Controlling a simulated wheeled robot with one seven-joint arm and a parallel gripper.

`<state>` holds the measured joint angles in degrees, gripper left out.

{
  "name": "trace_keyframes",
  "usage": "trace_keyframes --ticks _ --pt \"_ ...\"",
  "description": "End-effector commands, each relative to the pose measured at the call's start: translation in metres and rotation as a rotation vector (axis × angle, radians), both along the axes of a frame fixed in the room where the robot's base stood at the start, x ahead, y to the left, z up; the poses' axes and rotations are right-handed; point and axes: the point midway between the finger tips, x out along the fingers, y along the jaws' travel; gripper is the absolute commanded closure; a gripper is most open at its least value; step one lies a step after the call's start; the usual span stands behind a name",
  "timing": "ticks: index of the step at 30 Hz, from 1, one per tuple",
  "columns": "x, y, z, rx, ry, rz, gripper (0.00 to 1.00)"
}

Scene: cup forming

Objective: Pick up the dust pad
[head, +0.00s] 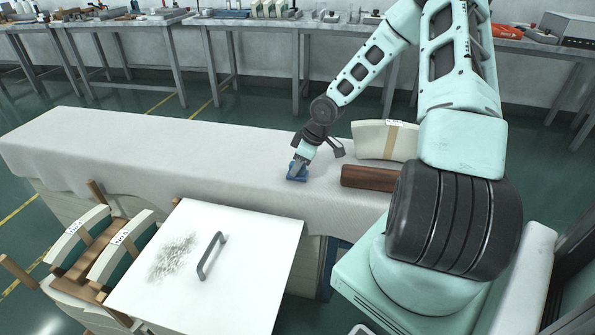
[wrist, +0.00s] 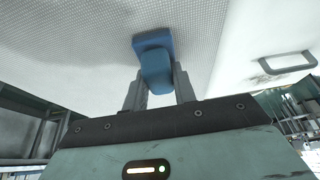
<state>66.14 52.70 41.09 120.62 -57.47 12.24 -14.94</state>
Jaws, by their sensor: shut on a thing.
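The dust pad (head: 299,176) is a small blue block with a raised blue grip, on the white cloth-covered table near its front edge. It also shows in the wrist view (wrist: 152,43), with its grip between the two fingers. My gripper (head: 297,168) points down at the pad, and its fingers (wrist: 159,84) are shut on the pad's grip. The pad appears to be at the cloth surface; I cannot tell whether it is touching.
A brown wooden block (head: 368,178) and a cream curved piece (head: 385,140) lie right of my gripper. In front is a white board (head: 215,275) with a grey handle (head: 211,255) and a dark dust smudge (head: 172,258). The cloth-covered table (head: 130,150) is clear to the left.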

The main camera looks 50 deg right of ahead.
Motion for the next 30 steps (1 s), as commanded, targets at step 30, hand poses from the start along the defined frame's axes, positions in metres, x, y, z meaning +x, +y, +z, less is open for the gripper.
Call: trace_keyframes --ticks 30 --pt "0.000 0.000 0.100 0.000 0.000 -0.001 0.96"
